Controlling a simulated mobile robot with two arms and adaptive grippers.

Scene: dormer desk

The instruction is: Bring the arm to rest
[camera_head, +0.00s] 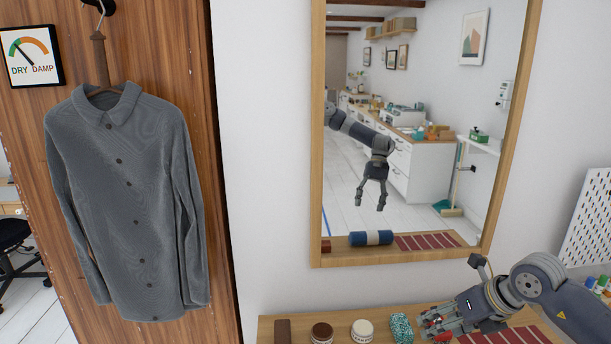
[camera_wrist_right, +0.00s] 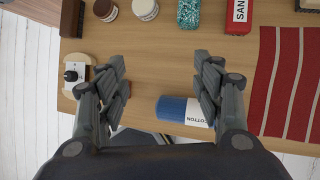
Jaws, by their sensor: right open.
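My right arm comes in from the right in the head view. My right gripper (camera_head: 436,328) is over the wooden desk (camera_head: 266,330), pointing left. In the right wrist view my right gripper (camera_wrist_right: 160,85) has its two fingers spread wide, with bare desk between them and nothing held. A blue roll with a white COTTON label (camera_wrist_right: 184,110) lies below the right-hand finger, which partly covers it. I cannot tell the height of the fingers above the desk. My left gripper is not in view; a gripper also shows as a reflection in the mirror (camera_head: 317,150).
A brown block (camera_head: 283,332), a brown-lidded jar (camera_head: 321,333), a cream-lidded jar (camera_head: 362,331) and a teal speckled box (camera_head: 401,328) line the desk. A red SAND box (camera_wrist_right: 239,16) and red striped mat (camera_wrist_right: 272,85) lie right. A grey shirt (camera_head: 130,200) hangs left.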

